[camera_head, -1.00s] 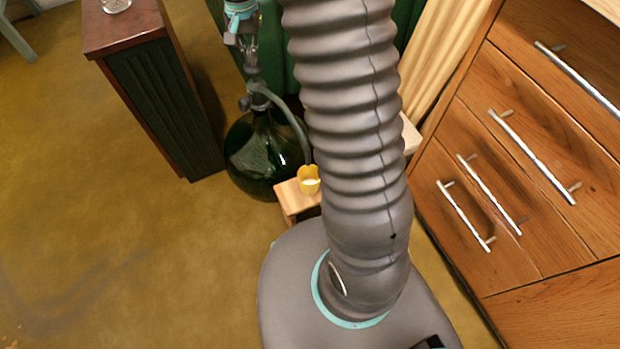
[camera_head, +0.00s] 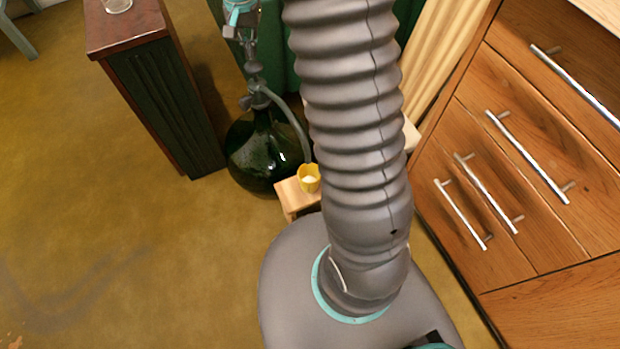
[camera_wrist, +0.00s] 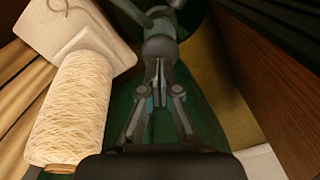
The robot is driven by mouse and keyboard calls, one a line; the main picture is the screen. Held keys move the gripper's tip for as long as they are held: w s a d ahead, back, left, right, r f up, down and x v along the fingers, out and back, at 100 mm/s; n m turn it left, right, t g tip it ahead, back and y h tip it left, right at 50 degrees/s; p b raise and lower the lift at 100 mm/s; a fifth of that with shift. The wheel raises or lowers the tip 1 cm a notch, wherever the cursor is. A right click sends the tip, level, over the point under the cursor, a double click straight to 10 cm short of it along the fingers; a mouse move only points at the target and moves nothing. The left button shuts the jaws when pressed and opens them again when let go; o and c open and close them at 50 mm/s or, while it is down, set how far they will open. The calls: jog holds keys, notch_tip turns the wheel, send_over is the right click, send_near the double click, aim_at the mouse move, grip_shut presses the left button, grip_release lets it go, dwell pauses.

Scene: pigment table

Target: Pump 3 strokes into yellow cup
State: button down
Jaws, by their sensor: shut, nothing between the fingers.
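The yellow cup (camera_head: 309,178) stands upright on a small wooden stand (camera_head: 291,198), with something pale inside. Left of it is a dark green glass bottle (camera_head: 262,150) with a grey pump (camera_head: 256,88) on top. The pump's curved spout comes down close to the cup's rim. My gripper (camera_wrist: 159,68) is shut and empty in the wrist view, its fingertips at the grey pump head (camera_wrist: 160,45). I cannot tell whether they touch it. In the head view, my wrist and gripper show at the top, above the bottle.
A dark cabinet (camera_head: 165,105) with a clear glass (camera_head: 117,5) on top stands left of the bottle. Wooden drawers (camera_head: 520,160) with metal handles stand on the right. A cream thread spool (camera_wrist: 75,110) is left in the wrist view. The floor at left is open.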

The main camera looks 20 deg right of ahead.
aim_at(253, 63)
jog(key=shift+f, duration=0.25)
jog(key=shift+f+b, duration=1.15)
jog(key=shift+f, duration=0.75)
jog(key=shift+r, duration=0.15)
jog(key=shift+r+p, duration=1.7)
jog(key=shift+r, duration=0.3)
jog(key=shift+f, duration=0.15)
